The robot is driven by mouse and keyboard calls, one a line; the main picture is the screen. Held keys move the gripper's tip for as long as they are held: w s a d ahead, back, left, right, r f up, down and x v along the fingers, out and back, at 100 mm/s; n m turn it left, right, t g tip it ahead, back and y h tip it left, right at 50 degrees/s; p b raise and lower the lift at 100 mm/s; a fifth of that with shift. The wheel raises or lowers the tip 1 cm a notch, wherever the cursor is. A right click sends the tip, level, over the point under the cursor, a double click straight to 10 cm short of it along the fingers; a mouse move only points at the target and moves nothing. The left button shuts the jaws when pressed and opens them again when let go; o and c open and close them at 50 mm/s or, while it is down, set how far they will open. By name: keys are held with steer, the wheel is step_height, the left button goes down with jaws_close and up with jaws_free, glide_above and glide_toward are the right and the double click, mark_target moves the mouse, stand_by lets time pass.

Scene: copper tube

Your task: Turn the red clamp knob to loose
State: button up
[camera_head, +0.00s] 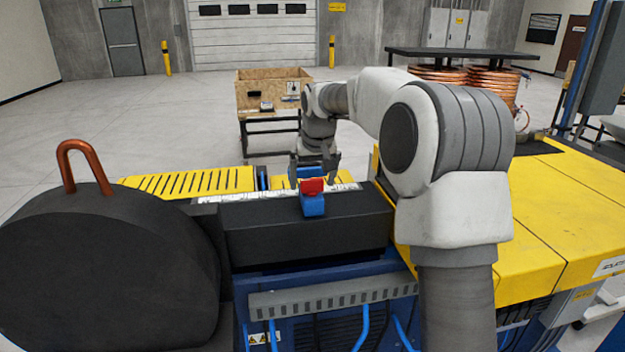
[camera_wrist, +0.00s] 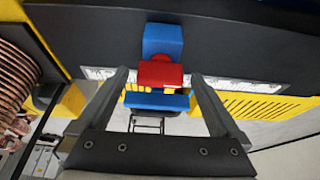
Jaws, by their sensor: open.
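The red clamp knob (camera_head: 312,186) sits on top of a blue clamp block (camera_head: 313,205) on the edge of the black machine housing. In the wrist view the red knob (camera_wrist: 160,75) lies between the blue parts (camera_wrist: 163,42), ahead of and between my finger tips. My gripper (camera_head: 316,172) is above and just behind the knob in the head view. In the wrist view my gripper (camera_wrist: 160,78) is open with nothing between its pads that I can see it touching. Contact with the knob cannot be told.
The black housing (camera_head: 300,232) spans the front, with a black drum (camera_head: 110,265) and bent copper tube (camera_head: 80,160) at left. Yellow machine covers (camera_head: 540,210) stand at right. A wooden crate (camera_head: 255,95) and copper coils (camera_head: 495,85) are farther back. Open floor lies beyond.

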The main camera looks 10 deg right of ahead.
steer(key=shift+w+f, duration=0.1)
steer(key=shift+f, duration=0.2)
steer(key=c, duration=1.3)
steer(key=shift+c, duration=0.2)
